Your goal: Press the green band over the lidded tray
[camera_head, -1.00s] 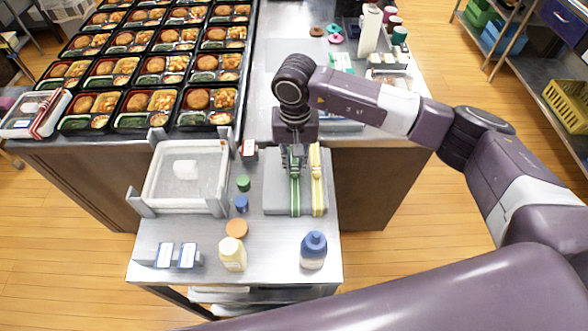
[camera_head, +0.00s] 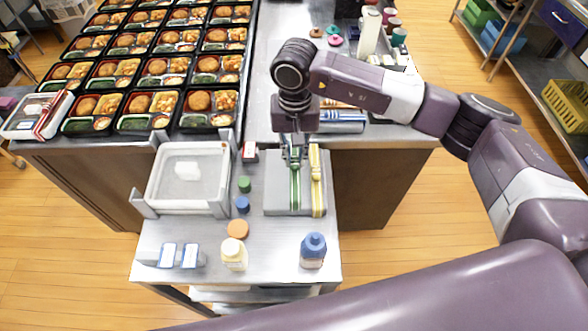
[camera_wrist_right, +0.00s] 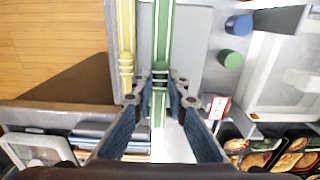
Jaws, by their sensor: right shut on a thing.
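The green-and-white band (camera_head: 295,190) lies along a grey block (camera_head: 275,200) on the near table, beside a yellow band (camera_head: 315,185). My right gripper (camera_head: 294,155) is shut on the green band at its far end. In the right wrist view, the fingertips (camera_wrist_right: 161,82) close at the dark green piece of the green band (camera_wrist_right: 162,35). A tray with a pale cover and red-white stripes (camera_head: 25,125) stands at the far table's left corner. A white, rimmed tray (camera_head: 190,207) sits between grey corner brackets. Whether it has a lid is unclear. My left gripper is not in view.
A cream bottle (camera_head: 233,254) and a blue bottle (camera_head: 313,250) stand near the front. Filled bento trays (camera_head: 150,105) cover the far table's left side.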

